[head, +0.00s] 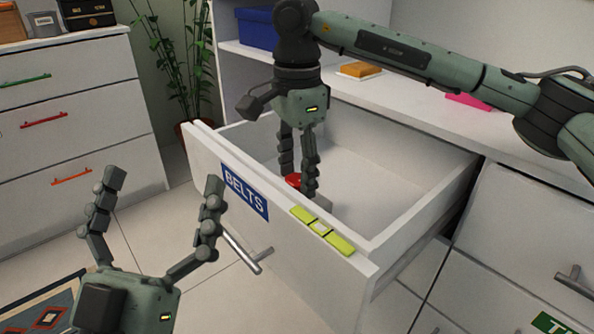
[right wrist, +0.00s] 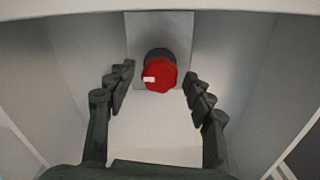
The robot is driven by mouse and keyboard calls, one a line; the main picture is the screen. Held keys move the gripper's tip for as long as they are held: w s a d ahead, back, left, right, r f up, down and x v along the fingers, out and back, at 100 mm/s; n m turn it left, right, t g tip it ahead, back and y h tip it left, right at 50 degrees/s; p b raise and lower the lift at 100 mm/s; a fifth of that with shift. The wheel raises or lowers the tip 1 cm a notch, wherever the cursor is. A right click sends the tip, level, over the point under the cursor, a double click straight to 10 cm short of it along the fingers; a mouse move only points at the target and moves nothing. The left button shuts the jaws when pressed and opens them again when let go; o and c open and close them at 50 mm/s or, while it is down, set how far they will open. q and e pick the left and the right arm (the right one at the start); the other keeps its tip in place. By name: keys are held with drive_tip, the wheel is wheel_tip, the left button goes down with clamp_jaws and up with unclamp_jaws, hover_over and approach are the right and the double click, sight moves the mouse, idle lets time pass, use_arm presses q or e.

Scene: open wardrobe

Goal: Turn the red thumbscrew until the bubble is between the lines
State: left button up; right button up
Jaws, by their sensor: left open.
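The red thumbscrew (head: 292,179) is inside the open drawer, partly hidden by my right gripper (head: 298,184). In the right wrist view the thumbscrew (right wrist: 160,76) has a white mark on its left side and sits on a dark round base. My right gripper's fingers are spread on both sides of it, with gaps showing. The yellow-green level (head: 322,229) lies on the drawer front's top edge; its bubble and lines are too small to read. My left gripper (head: 164,182) is open and empty in front of the drawer.
The drawer front (head: 315,270) has a blue BELTS label (head: 245,191) and a bar handle (head: 248,255). White side walls enclose the drawer. A shelf with a blue box (head: 257,29) is behind it. A white dresser (head: 80,115) stands at the left.

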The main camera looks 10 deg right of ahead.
sight(297, 179)
wheel_tip(297, 179, up, 12)
idle(0.7)
